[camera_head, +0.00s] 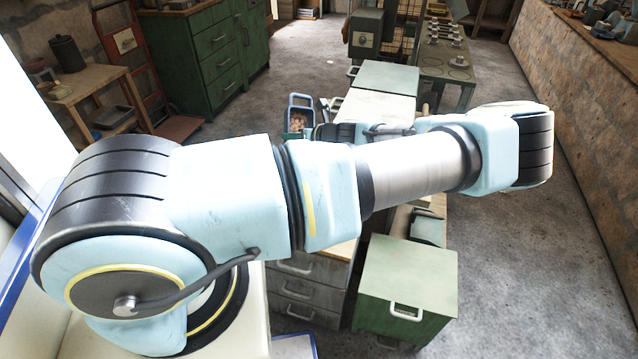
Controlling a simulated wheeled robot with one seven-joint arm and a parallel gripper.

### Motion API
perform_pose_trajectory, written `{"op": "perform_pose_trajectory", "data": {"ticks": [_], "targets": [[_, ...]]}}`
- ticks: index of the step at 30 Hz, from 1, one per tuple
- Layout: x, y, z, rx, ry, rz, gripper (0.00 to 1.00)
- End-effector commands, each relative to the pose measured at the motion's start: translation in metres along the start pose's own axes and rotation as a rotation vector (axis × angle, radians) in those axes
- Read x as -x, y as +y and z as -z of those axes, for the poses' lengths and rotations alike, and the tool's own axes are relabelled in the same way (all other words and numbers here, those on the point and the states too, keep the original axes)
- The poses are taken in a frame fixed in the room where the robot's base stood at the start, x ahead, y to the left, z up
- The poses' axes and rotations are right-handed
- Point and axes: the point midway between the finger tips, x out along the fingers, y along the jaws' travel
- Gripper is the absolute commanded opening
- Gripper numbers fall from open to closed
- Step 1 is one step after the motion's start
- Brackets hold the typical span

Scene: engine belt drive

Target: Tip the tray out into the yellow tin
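A small blue-grey tray (291,126) with a raised handle-like loop at its far side shows just beyond my arm, near the middle of the picture. Reddish-brown pieces (299,121) lie in it. My arm crosses the whole view and folds back from the right, and its wrist end reaches close to the tray's right side. My gripper (318,131) is only partly seen there, small and mostly behind my arm. I cannot tell whether its fingers touch the tray. No yellow tin can be made out; my arm hides much of the worktop.
Pale green-topped cabinets (378,76) stand beyond my arm, and another green cabinet (408,275) stands nearer. A wooden side table (90,92) and green drawers (213,45) are at the left. A stone-fronted bench (590,110) runs along the right. Grey floor (500,240) is clear between.

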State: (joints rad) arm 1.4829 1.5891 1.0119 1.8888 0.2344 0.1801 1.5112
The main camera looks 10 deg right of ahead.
Motion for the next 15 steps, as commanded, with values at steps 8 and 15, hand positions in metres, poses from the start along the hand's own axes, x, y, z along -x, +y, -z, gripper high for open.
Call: {"op": "perform_pose_trajectory", "data": {"ticks": [8, 15], "targets": [[0.0033, -0.0005, 0.0007, -0.003, -0.028, -0.017, 0.00], [0.0070, -0.0014, 0.0012, -0.006, -0.050, -0.029, 0.00]]}}
